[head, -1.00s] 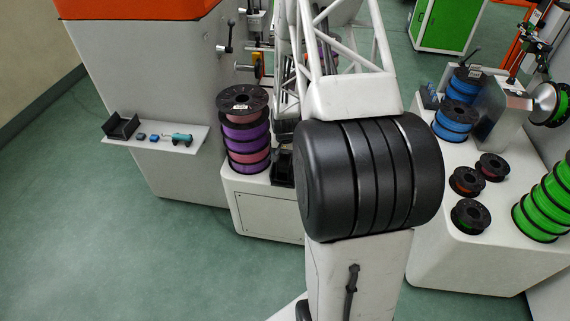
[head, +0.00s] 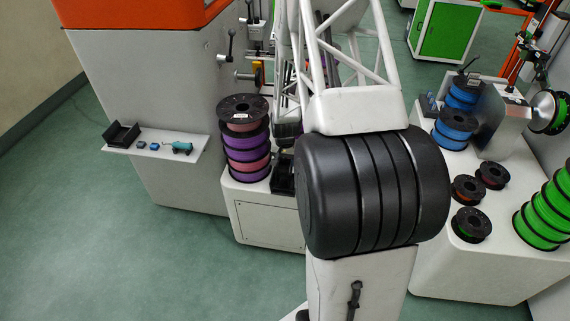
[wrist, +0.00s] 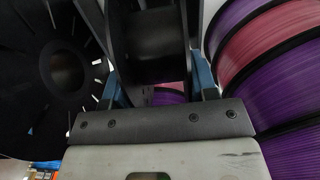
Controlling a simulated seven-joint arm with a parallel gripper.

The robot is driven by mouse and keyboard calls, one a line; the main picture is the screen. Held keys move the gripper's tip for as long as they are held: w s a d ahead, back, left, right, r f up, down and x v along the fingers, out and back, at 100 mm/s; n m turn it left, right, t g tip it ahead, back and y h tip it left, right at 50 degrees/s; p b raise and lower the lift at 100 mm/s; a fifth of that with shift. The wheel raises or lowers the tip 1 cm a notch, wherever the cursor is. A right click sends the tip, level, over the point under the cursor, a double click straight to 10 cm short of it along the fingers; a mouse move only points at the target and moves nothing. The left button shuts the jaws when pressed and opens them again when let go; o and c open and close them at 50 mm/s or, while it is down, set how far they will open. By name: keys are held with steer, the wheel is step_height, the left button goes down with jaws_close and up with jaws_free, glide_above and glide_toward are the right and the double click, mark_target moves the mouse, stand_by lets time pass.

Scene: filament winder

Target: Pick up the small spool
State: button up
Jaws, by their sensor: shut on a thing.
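In the wrist view my gripper (wrist: 156,72) has its two blue fingers on either side of a black spool-shaped thing (wrist: 152,38), which I take for the small spool. The gripper is shut on it. Two dark flanges and a dark, bare-looking hub show between the fingers; the top is cut off by the frame. I cannot tell from this view whether the spool is clear of its support. In the head view my own arm covers much of the middle, and I cannot make out the gripper or the held spool there.
A stack of purple and pink spools (head: 246,150) stands close to the gripper, on the right in the wrist view (wrist: 275,60). A large black slotted disc (wrist: 40,70) is close on the left. The right table holds several small dark spools (head: 471,224), blue spools (head: 453,128) and green spools (head: 543,215).

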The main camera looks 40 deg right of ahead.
steer(key=shift+r, duration=4)
steer(key=shift+r, duration=0.1)
steer(key=shift+a+r, duration=0.15)
steer(key=shift+r, duration=0.1)
step_height(320, 180, up, 17)
steer(key=n, duration=0.2)
glide_above(285, 161)
steer(key=s+a, duration=0.2)
steer(key=a, duration=0.7)
step_height(285, 161, up, 3)
steer(key=w+a, duration=0.1)
steer(key=w+d+r, duration=0.2)
steer(key=w+d, duration=0.6)
steer(key=w, duration=0.4)
steer(key=w+d+r+m+t+h, duration=0.1)
steer(key=w+d+r, duration=0.1)
steer(key=w+d, duration=0.6)
steer(key=w+d+r+m+t+h, duration=0.1)
steer(key=w+d, duration=0.7)
steer(key=w, duration=0.8)
steer(key=shift+d+r, duration=0.25)
steer(key=shift+r, duration=0.55)
steer(key=shift+f, duration=0.1)
step_height(285, 161, down, 16)
steer(key=shift+f, duration=0.15)
